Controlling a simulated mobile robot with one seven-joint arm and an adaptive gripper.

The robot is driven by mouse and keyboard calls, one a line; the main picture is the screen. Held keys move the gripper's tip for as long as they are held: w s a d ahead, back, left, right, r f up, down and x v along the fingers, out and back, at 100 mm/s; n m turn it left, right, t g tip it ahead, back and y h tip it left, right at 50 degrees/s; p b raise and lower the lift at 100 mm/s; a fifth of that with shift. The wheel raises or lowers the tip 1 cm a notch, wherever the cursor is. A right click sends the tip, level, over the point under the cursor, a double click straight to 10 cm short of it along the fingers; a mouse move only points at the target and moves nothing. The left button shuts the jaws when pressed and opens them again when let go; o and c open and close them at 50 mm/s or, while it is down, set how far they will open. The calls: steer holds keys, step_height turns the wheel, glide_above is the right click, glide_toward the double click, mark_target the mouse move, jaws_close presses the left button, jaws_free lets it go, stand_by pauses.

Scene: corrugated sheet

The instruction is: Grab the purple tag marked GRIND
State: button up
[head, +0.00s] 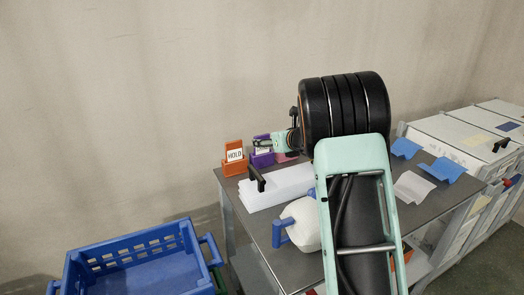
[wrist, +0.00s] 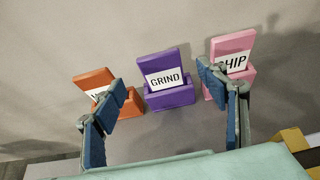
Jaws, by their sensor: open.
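The purple tag marked GRIND (wrist: 164,62) stands upright, leaning back a little, in a purple holder (wrist: 170,98) in the middle of the wrist view. In the head view the purple tag (head: 262,141) shows only partly, behind my gripper. My gripper (wrist: 168,88) is open and empty, with one finger on each side of the purple tag in the picture. Its fingertips appear apart from the tag; the exact distance is unclear. In the head view my gripper (head: 268,144) is beside the row of tags at the table's back edge.
An orange tag marked HOLD (head: 234,154) stands left of the purple one. A pink tag (wrist: 232,50), its label partly hidden by my finger, stands right. A white block with a black handle (head: 275,188) and a white jug (head: 302,224) are on the grey table (head: 232,196). A blue crate (head: 130,262) is lower left.

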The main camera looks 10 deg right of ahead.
mark_target(263, 138)
steer(key=shift+r+x, duration=0.1)
steer(key=shift+x, duration=1.1)
steer(key=shift+r+x, duration=0.15)
steer(key=shift+x, duration=1)
steer(key=shift+w, duration=0.1)
steer(key=c, duration=1.4)
